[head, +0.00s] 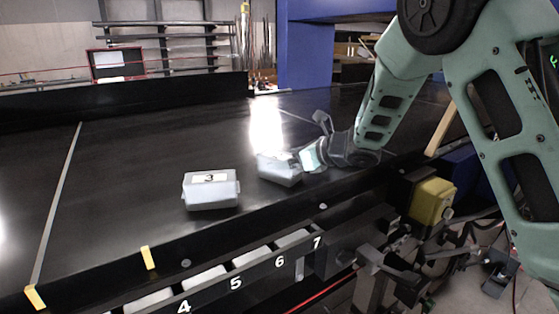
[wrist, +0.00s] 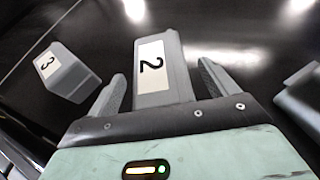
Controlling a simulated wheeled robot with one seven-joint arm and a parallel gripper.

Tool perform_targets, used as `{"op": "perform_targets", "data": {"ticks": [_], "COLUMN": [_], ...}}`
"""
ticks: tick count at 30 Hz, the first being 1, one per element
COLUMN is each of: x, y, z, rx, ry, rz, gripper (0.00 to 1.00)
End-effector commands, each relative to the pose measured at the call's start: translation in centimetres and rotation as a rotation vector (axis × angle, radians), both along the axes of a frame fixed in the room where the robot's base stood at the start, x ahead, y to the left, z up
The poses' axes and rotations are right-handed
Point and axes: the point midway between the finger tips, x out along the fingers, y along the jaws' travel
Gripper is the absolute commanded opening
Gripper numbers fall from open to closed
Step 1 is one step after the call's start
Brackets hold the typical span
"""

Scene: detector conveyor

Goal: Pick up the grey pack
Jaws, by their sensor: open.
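A grey pack with a white label reading 2 (wrist: 158,70) lies on the black conveyor belt (head: 130,165). In the head view this pack (head: 277,172) is partly hidden by my gripper (head: 298,160). In the wrist view my gripper (wrist: 161,78) is open, with one finger on each side of the pack. I cannot tell whether either finger touches it. A second grey pack, labelled 3 (head: 210,190), sits to the left on the belt, apart from my gripper. It also shows at the left of the wrist view (wrist: 68,75).
A grey object (wrist: 302,98) is cut off at the wrist view's right edge. Numbered slots (head: 235,284) run along the belt's near side. A yellow block (head: 432,200) stands at the right. The belt's left part is clear.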

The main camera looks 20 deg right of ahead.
Motion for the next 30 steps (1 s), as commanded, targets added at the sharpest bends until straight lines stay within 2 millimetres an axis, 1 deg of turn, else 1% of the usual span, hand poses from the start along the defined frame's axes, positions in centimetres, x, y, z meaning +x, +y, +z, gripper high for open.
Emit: {"op": "perform_targets", "data": {"ticks": [1, 3, 6, 14, 15, 17, 18, 20, 21, 30], "x": [0.4, 1.0, 1.5, 1.7, 1.7, 1.7, 1.7, 1.7, 1.7, 1.7], "y": [0.4, 0.9, 1.3, 1.4, 1.4, 1.4, 1.4, 1.4, 1.4, 1.4], "z": [0.1, -0.3, -0.7, -0.9, -0.9, -0.9, -0.9, -0.9, -0.9, -0.4], "rx": [0.0, -0.001, -0.001, 0.0, 0.0, 0.0, 0.0, 0.0, 0.0, 0.002], "ry": [0.004, 0.002, 0.002, 0.0, 0.0, 0.0, 0.0, 0.0, 0.0, -0.003], "rz": [0.0, 0.0, 0.0, -0.001, -0.001, -0.001, -0.001, -0.001, -0.001, -0.001], "gripper": [0.85, 0.85, 0.85, 0.85, 0.8, 0.63, 0.52, 0.35, 0.24, 0.24]}}
